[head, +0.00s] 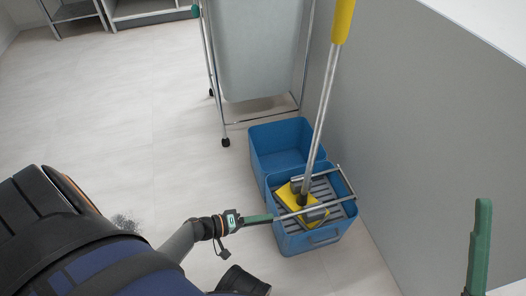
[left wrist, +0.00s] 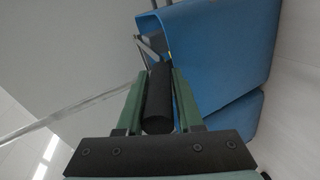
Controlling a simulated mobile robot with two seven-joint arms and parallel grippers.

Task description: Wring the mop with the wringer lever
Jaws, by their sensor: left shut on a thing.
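The mop (head: 319,110) stands with its metal pole tilted and a yellow grip at the top. Its yellow and grey head (head: 296,202) rests on the grey slatted wringer (head: 336,190) over the front blue bucket (head: 316,238). The wringer lever (head: 318,209) is a metal bar running out leftward over the bucket's edge. My left gripper (head: 262,219) is shut on the lever's end. In the left wrist view a black grip (left wrist: 160,98) lies between its green fingers. My right gripper (head: 480,245) shows only as a green finger at the right edge; its opening cannot be seen.
A second blue bucket (head: 262,138) adjoins behind. A wheeled frame with a grey bag (head: 258,45) stands beyond it. A grey panel (head: 440,130) rises close on the right.

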